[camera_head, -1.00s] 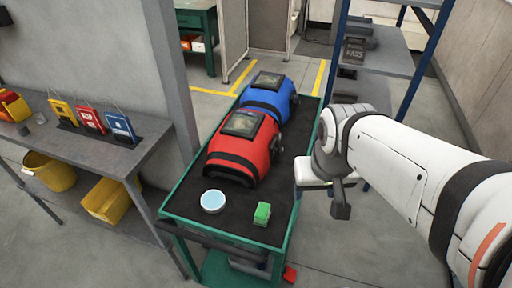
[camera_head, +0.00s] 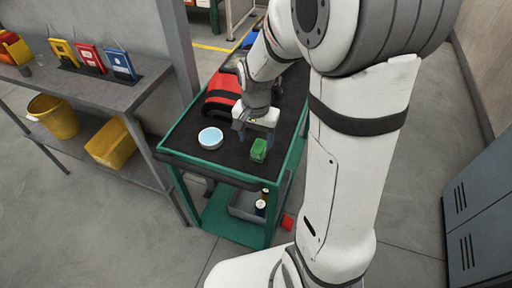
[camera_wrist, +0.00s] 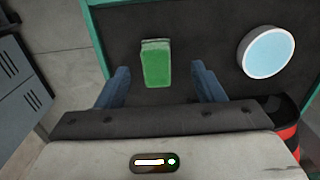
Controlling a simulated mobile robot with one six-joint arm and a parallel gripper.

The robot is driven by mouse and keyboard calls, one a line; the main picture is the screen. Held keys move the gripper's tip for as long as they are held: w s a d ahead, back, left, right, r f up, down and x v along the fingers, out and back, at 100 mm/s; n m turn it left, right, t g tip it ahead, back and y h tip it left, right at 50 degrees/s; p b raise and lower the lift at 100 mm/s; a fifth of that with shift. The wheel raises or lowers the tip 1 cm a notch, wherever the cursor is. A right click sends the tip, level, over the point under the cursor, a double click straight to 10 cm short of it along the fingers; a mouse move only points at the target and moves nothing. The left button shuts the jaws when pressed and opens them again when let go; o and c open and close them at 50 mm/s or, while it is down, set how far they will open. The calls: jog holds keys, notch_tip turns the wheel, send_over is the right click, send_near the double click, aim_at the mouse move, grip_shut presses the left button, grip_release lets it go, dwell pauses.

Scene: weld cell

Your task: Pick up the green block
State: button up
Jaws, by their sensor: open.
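The green block (camera_head: 258,150) stands on the dark top of the green cart (camera_head: 196,164), near its front right corner. My gripper (camera_head: 257,135) is above the cart top, just behind the block in the head view. In the wrist view the green block (camera_wrist: 156,63) lies ahead of and between the two blue fingers of my open gripper (camera_wrist: 160,84). The fingers do not appear to touch the block. The gap between fingers and block in height cannot be told.
A round white and light-blue dish (camera_head: 211,138) sits left of the block. A red welding helmet (camera_head: 220,97) is behind it, partly hidden by my arm. A workbench (camera_head: 104,92) stands at the left. A red object (camera_head: 287,222) lies on the floor by the cart.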

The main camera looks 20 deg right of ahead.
aim_at(258, 146)
jog(key=f, duration=0.5)
jog(key=shift+w+d+f, duration=0.2)
jog(key=shift+d+f, duration=0.2)
jog(key=shift+c, duration=0.5)
jog(key=c, duration=1)
jog(key=shift+r, duration=0.1)
notch_tip(258, 146, up, 10)
jog(key=shift+f+p, duration=0.1)
jog(key=shift+p, duration=0.2)
